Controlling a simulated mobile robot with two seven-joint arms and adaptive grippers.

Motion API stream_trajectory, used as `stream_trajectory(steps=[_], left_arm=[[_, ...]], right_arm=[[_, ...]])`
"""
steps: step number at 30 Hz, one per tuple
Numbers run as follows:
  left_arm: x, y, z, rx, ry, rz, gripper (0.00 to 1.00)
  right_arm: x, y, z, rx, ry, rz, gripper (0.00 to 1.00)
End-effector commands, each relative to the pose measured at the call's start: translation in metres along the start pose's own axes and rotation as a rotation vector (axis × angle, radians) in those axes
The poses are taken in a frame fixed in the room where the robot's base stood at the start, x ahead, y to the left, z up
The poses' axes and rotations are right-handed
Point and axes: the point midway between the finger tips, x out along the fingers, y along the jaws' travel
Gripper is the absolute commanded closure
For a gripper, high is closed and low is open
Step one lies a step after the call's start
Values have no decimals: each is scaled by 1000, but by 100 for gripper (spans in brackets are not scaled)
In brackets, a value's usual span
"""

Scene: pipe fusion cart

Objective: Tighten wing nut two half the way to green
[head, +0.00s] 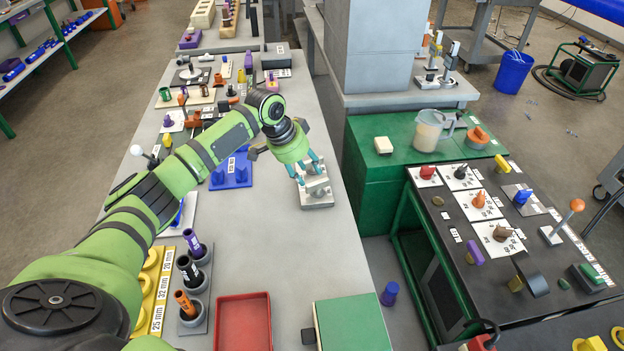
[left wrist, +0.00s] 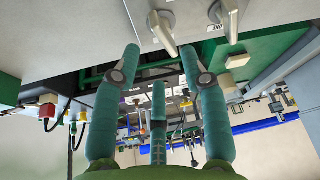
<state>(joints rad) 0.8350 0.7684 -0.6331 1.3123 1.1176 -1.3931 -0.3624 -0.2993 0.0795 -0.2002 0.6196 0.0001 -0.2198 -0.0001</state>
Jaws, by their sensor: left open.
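A light grey fixture (head: 317,201) with pale wing nuts stands on the long grey bench, beneath my left gripper (head: 303,170). In the left wrist view, one pale wing nut (left wrist: 162,30) lies just beyond and between the spread teal fingertips of my gripper (left wrist: 160,58). A second wing nut (left wrist: 228,18) is to its right, beside a small label too blurred to read. The fingers are open and hold nothing; I see no clear contact with either nut. The gripper partly hides the fixture in the head view. No green mark can be made out on it. My right gripper is not in view.
A blue pegged block (head: 231,172) is left of the fixture. A red tray (head: 243,322) and a green-topped box (head: 352,325) stand at the bench's near end. Bare bench lies between. A green cabinet (head: 380,190) stands across a gap to the right.

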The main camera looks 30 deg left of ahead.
Motion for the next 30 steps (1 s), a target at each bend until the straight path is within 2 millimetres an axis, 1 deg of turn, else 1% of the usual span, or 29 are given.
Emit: stream_trajectory(steps=[1,3,6,9,14,27,29,30], left_arm=[[-11,-1,0,2,3,-2,56],[-24,0,0,2,1,-3,56],[-38,0,0,1,2,-1,56],[-47,0,-1,2,1,0,56],[-52,1,0,1,0,1,56],[-52,1,0,1,0,1,56],[-55,1,-2,1,0,1,56],[-60,1,-4,1,1,1,56]], right_arm=[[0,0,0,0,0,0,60],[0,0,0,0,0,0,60],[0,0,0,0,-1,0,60],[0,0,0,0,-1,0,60],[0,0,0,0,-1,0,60],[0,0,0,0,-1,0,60],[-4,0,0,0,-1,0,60],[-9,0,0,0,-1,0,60]])
